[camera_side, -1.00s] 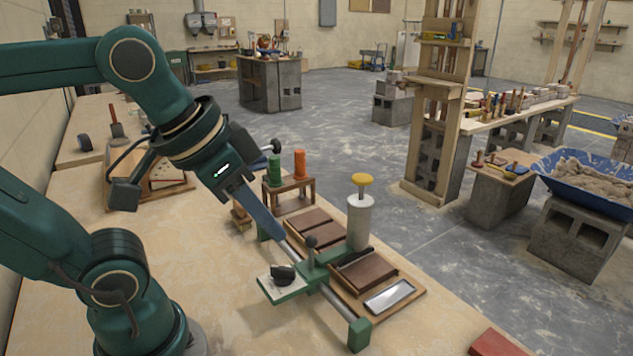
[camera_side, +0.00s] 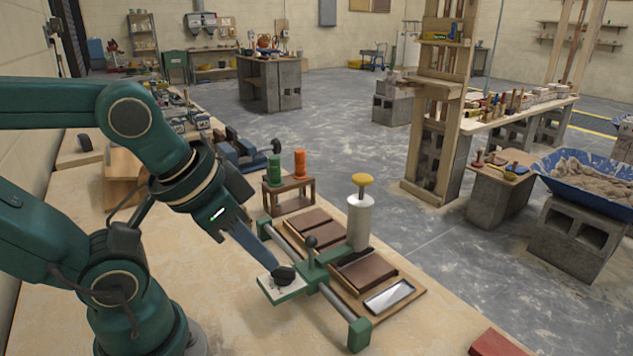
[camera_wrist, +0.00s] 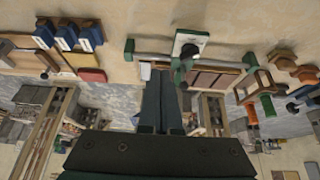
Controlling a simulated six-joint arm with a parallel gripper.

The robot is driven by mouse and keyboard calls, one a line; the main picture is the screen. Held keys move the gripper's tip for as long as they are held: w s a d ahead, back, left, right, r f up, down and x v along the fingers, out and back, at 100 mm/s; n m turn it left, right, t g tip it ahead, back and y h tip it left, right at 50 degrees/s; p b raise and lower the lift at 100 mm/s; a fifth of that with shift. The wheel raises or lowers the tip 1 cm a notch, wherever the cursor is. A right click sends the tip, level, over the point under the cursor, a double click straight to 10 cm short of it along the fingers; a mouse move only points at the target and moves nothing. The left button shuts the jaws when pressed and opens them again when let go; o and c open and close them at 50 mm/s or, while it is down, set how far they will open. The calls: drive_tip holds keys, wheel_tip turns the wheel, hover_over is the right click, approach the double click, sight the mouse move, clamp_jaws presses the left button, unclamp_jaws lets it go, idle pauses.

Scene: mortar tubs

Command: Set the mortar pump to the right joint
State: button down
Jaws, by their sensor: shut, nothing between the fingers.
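The mortar pump (camera_side: 360,220) is an upright white cylinder with a yellow knob. It stands on a green carriage (camera_side: 318,264) that straddles a rail (camera_side: 330,298). Reddish-brown bricks (camera_side: 308,220) lie on a board on both sides of the carriage, with another brick (camera_side: 367,273) on the right; I cannot tell which joint the pump is over. The carriage carries a grey ball-topped lever (camera_side: 311,243) and a white plate with a black knob (camera_side: 284,275). My gripper (camera_side: 270,261) is shut and empty, its tips close to the black knob; contact is unclear. The black knob also shows in the wrist view (camera_wrist: 187,51).
A wooden stand with green (camera_side: 274,170) and orange (camera_side: 300,164) bottles is behind the rail. A shiny metal plate (camera_side: 390,297) lies on the board at the right. A red block (camera_side: 496,344) lies at the table's front edge. The tabletop in front of the rail is clear.

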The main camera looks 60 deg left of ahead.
drive_tip(key=c, duration=0.9)
unclamp_jaws()
drive_tip(key=shift+r, duration=0.1)
drive_tip(key=shift+o, duration=0.4)
drive_tip(key=shift+r, duration=0.3)
wheel_tip(320, 180, up, 4)
drive_tip(key=m+g, duration=0.2)
drive_tip(key=g, duration=0.4)
hover_over(310, 239)
drive_tip(key=f, duration=1.4)
drive_tip(key=shift+w+a+f, duration=0.1)
drive_tip(key=shift+w+a, duration=0.05)
drive_tip(key=shift+a, duration=0.05)
clamp_jaws()
